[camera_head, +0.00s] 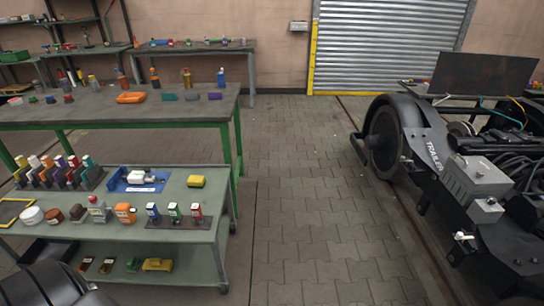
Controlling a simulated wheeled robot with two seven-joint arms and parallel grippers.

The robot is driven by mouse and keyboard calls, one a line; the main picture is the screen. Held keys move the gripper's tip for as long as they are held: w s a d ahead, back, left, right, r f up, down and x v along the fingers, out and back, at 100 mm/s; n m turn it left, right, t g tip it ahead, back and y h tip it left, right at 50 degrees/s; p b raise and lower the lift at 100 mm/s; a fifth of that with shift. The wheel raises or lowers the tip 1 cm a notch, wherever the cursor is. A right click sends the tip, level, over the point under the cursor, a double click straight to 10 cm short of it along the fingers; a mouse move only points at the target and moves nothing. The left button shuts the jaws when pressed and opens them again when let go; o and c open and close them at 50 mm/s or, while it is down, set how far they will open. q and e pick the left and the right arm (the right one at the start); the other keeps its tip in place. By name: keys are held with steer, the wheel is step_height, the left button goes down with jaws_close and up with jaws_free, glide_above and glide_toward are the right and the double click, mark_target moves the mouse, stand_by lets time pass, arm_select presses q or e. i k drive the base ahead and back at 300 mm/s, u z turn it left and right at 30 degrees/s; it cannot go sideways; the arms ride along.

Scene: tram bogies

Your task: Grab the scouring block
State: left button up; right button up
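I cannot tell for certain which thing is the scouring block. A small yellow block (196,181), shaped like a sponge, lies alone near the back right of the cart's top (185,205). On the green-legged workbench behind lie a green block (168,97), a grey block (192,97) and a purple block (214,96), side by side near its right end. Neither of my grippers shows in this view, and nothing is seen held. A dark rounded shape at the bottom left seems to be part of me.
The cart also carries a rack of coloured bottles (62,176), a blue tray (137,180) and several small bottles. Its lower shelf (182,262) holds a yellow item (157,264). The paved floor (310,200) is clear between the cart and the black bogie (440,165) at right.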

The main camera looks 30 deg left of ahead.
mark_target(194, 181)
steer(key=z, duration=0.05)
steer(key=i, duration=1.8)
steer(key=u, duration=1.2)
steer(key=i, duration=1.15)
steer(key=u, duration=1)
